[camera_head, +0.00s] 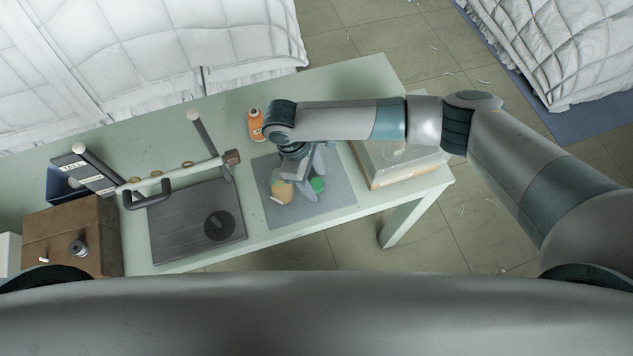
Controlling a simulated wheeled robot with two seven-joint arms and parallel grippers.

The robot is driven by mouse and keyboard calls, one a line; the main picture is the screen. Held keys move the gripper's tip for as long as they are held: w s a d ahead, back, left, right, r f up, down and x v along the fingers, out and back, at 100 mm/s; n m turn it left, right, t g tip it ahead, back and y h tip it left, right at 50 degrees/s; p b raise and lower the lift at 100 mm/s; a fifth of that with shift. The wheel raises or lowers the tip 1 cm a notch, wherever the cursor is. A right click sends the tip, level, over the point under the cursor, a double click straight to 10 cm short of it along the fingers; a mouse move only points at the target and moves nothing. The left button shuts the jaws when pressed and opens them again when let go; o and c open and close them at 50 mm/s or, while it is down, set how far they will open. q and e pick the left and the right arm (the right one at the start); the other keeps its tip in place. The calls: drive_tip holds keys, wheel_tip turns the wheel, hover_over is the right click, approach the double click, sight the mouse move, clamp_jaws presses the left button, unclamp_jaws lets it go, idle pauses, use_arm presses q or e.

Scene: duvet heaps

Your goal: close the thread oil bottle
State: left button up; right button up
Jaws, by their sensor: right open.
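A small yellowish bottle (281,191), which looks like the thread oil bottle, stands on the grey mat (338,200). A green cap-like round piece (318,184) shows just to its right, apart from the bottle in the picture. My right gripper (308,177) reaches down over the mat with its fingers open, close to the bottle and the green piece. The gripper hides part of the bottle's top, and I cannot tell whether it touches either thing. My left gripper is not in view.
An orange bottle (256,124) stands behind the mat. A dark board (175,222) with a black disc and a rail stand (175,174) are to the left. A brown box (70,235) is at far left. A pale tray (398,170) lies right of the mat.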

sight(320, 184)
drive_tip(key=c, duration=1.1)
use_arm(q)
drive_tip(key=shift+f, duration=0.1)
use_arm(e)
drive_tip(key=shift+r, duration=0.15)
drive_tip(key=shift+r+b, duration=0.3)
drive_tip(key=shift+r, duration=0.2)
wheel_tip(320, 184, up, 2)
drive_tip(key=shift+r+b, duration=0.2)
drive_tip(key=shift+b, duration=0.3)
use_arm(q)
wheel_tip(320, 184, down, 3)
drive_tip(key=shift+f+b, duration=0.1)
drive_tip(key=shift+b, duration=0.8)
use_arm(e)
drive_tip(key=s+d+r, duration=0.4)
drive_tip(key=s+r, duration=0.3)
drive_tip(key=s, duration=0.4)
drive_tip(key=shift+r, duration=0.2)
